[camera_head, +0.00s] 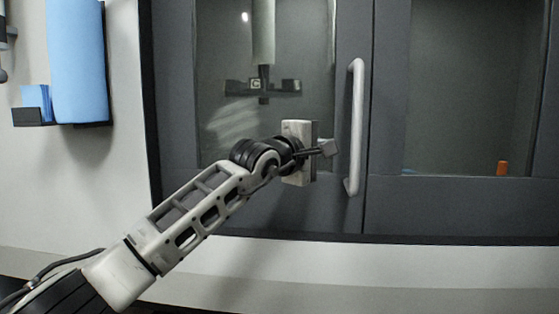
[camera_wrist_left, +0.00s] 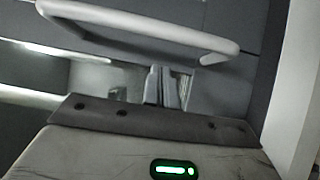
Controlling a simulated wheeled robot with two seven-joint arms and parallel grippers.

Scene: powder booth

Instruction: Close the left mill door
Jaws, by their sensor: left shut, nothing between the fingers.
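The left mill door (camera_head: 265,208) is a dark grey panel with a large window. Its edge lies beside the right mill door (camera_head: 465,208) at a narrow dark seam; I cannot tell whether it is fully closed. A pale vertical bar handle (camera_head: 355,125) stands near that edge. My left gripper (camera_head: 328,149) is in front of the door, just left of the handle, shut and empty. In the left wrist view the handle (camera_wrist_left: 150,25) curves across the top, beyond the shut fingertips (camera_wrist_left: 161,85). I see no grip on it. My right gripper is not in view.
Blue sheets or pads (camera_head: 78,60) hang on the pale wall at the left, with a dark holder (camera_head: 34,117) beside them. A small orange object (camera_head: 502,168) shows at the right window. A pale ledge (camera_head: 400,267) runs below the doors.

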